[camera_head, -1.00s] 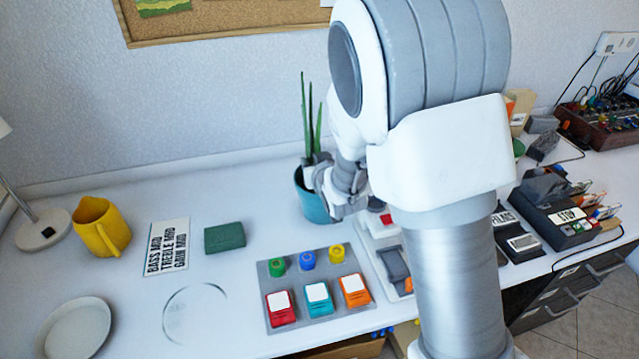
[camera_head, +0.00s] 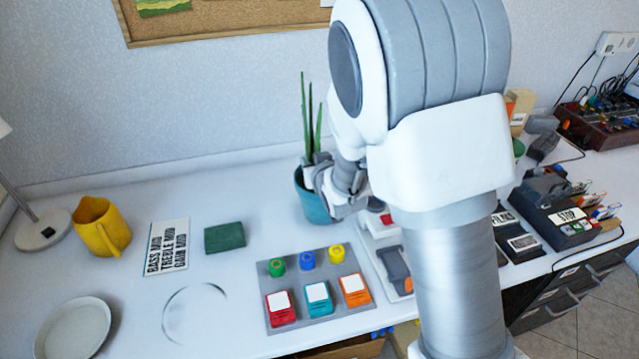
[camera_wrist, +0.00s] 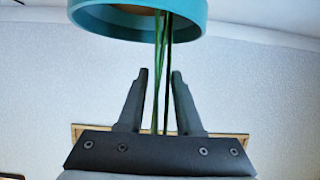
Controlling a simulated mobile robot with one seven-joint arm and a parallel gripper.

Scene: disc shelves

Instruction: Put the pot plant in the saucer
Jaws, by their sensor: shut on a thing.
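The pot plant (camera_head: 312,196) has a teal pot and tall green leaves. It stands upright toward the back of the white desk, partly hidden behind my gripper (camera_head: 325,180). In the wrist view, the pot (camera_wrist: 140,22) shows at the top and the leaves run down between the fingers. My gripper (camera_wrist: 158,75) is shut on the plant, with a narrow gap seen between the fingertips; the exact contact is unclear. A pale round saucer (camera_head: 75,330) lies empty at the front left.
A clear round disc (camera_head: 195,313) lies near the front. A button panel (camera_head: 315,290), green block (camera_head: 225,238), label card (camera_head: 167,247), yellow jug (camera_head: 100,228) and lamp base (camera_head: 43,230) stand around it. Devices crowd the right. Bare desk lies left of the pot.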

